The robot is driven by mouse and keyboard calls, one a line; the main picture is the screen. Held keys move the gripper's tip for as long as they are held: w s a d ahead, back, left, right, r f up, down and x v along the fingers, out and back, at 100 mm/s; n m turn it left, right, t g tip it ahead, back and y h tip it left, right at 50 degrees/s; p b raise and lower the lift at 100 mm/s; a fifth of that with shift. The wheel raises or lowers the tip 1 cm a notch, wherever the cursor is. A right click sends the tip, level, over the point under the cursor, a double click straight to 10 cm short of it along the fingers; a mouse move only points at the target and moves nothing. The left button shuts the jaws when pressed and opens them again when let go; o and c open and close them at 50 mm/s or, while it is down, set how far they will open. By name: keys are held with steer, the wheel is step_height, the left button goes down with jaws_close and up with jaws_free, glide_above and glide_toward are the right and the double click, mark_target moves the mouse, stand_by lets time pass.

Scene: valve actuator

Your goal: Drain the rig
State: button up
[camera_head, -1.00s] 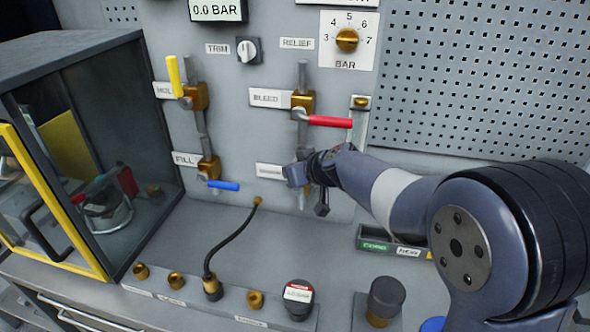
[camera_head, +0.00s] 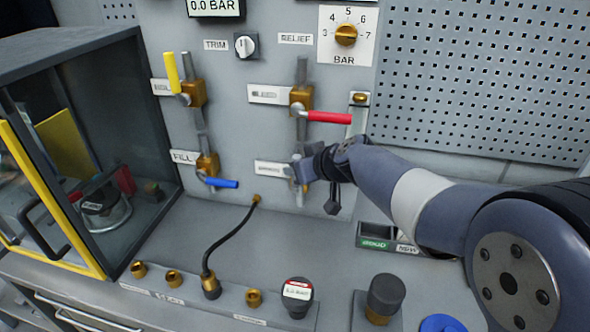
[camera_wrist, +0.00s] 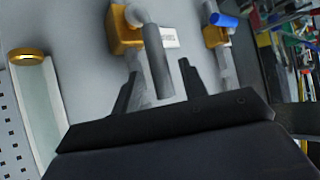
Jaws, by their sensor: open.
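The lowest right valve on the panel is mostly hidden behind my gripper (camera_head: 300,170) in the head view; its label (camera_head: 270,169) is too small to read. In the wrist view its brass body (camera_wrist: 127,32) and grey lever (camera_wrist: 158,65) show. The lever points in between my two open fingers (camera_wrist: 160,88), with a gap visible on each side. The BLEED valve's red lever (camera_head: 328,117) and the FILL valve's blue lever (camera_head: 221,183) lie sideways. The yellow lever (camera_head: 173,72) stands upright. The display (camera_head: 216,8) reads 0.0 BAR.
A glass-fronted cabinet (camera_head: 88,50) with a yellow frame stands at left. A black hose (camera_head: 228,242) runs from the panel to a brass port. A black-capped gauge (camera_head: 297,295) and dark knob (camera_head: 385,295) stand on the bench. A small tray (camera_head: 375,236) lies below my arm.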

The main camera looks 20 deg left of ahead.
steer(key=b+v, duration=0.1)
steer(key=v, duration=0.5)
steer(key=shift+s+d+r, duration=0.2)
steer(key=shift+s+d, duration=0.05)
steer(key=shift+d, duration=0.05)
steer(key=p+x, duration=0.2)
steer(key=x, duration=0.9)
stand_by(0.3)
steer(key=shift+w+d+f+b, duration=0.1)
steer(key=shift+f+b, duration=0.2)
steer(key=shift+b, duration=0.45)
steer(key=shift+d+r+m+y+b, duration=0.1)
steer(key=shift+d+m+y+b, duration=0.35)
steer(key=shift+b, duration=0.7)
steer(key=shift+d+r+y+b, duration=0.1)
steer(key=shift+r+y+b, duration=0.05)
steer(key=shift+y+b, duration=0.2)
steer(key=shift+d+r, duration=0.1)
